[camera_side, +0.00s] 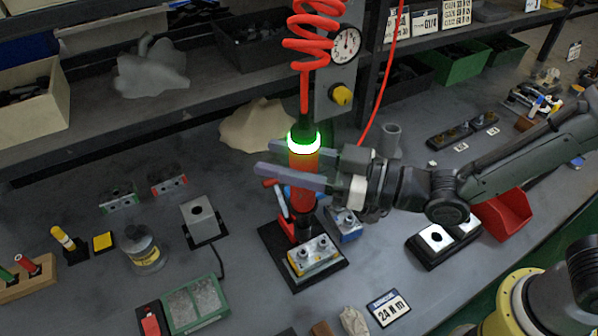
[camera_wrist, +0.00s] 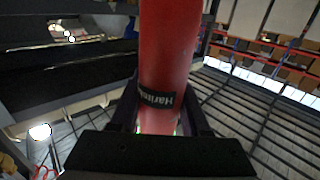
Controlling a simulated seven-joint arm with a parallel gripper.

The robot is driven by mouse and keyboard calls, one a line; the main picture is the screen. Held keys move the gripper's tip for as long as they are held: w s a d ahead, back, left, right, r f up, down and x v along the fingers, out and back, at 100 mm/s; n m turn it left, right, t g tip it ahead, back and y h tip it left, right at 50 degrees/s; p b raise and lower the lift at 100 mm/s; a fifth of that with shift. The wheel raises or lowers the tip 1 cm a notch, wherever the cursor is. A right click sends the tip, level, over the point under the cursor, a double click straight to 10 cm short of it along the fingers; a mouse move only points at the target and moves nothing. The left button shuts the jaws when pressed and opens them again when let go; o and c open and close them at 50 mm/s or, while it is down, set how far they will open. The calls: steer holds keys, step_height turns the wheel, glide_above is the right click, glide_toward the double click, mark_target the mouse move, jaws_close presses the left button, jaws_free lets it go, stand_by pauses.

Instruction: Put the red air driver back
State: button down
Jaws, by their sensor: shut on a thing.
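The red air driver (camera_side: 303,183) stands about upright in the side view, with a lit green-white ring near its top and a coiled red hose (camera_side: 312,42) above it. My gripper (camera_side: 243,156) reaches in from the right and is shut on the driver, one finger on each side. In the wrist view the red body (camera_wrist: 168,50) with a dark label runs up between the fingers. The driver's lower end is over or beside the valve block (camera_side: 314,257) on a black plate; I cannot tell whether it touches. A red-handled clamp stands close by.
A grey block with a hole (camera_side: 200,217) stands left of the plate; a white-topped holed block (camera_side: 435,238) stands right. A gauge panel (camera_side: 340,60) rises behind the driver. A jar (camera_side: 143,249), green tray (camera_side: 194,304) and number card (camera_side: 389,308) are around. Shelves line the back.

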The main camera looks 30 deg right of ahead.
steer(key=shift+r, duration=0.25)
